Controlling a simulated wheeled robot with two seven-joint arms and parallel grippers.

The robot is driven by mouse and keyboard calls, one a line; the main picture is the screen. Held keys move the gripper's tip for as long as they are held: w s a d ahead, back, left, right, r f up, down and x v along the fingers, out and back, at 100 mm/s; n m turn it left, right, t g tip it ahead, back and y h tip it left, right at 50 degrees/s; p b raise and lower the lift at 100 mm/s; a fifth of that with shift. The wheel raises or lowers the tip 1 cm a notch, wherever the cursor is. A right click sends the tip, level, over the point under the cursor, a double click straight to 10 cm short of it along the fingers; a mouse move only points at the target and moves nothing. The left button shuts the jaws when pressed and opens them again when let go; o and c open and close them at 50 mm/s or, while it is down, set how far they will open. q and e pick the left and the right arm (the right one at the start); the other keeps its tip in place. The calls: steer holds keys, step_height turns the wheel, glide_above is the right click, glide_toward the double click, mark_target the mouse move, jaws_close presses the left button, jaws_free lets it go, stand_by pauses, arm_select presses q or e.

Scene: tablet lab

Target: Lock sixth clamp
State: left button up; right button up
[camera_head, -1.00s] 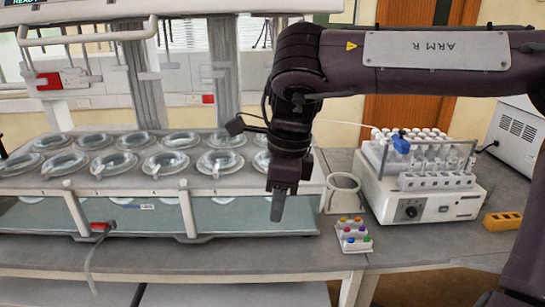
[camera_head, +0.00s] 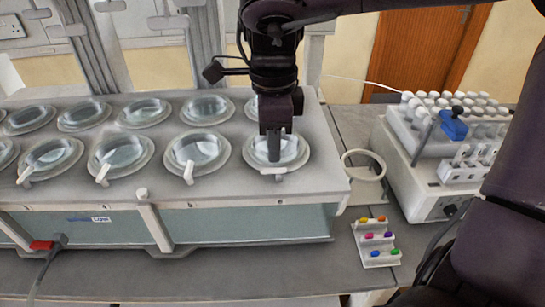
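The dissolution bath (camera_head: 320,190) has two rows of round lidded vessels. The front-row vessel at the right end (camera_head: 293,150) sits under my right gripper (camera_head: 274,158). A white clamp lever (camera_head: 267,172) lies at this vessel's front rim, just below the fingertips. The neighbouring front vessels have white levers (camera_head: 188,173) and (camera_head: 102,175) that point toward the front. My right gripper points straight down over the lid. Its fingers show as one narrow dark block, so its opening and any contact with the lever cannot be told. My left gripper is not in view.
A white ring stand (camera_head: 364,165) is just right of the bath. A small rack of coloured tablets (camera_head: 376,243) lies in front of it. A white instrument with several capped vials (camera_head: 425,180) stands at the right.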

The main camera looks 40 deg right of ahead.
mark_target(274, 169)
step_height(274, 169, down, 5)
steer(key=shift+f, duration=0.1)
steer(key=shift+f+p, duration=0.3)
steer(key=shift+f, duration=0.2)
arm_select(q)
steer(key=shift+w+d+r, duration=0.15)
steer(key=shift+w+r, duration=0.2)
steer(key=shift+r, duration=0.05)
arm_select(e)
jaws_close()
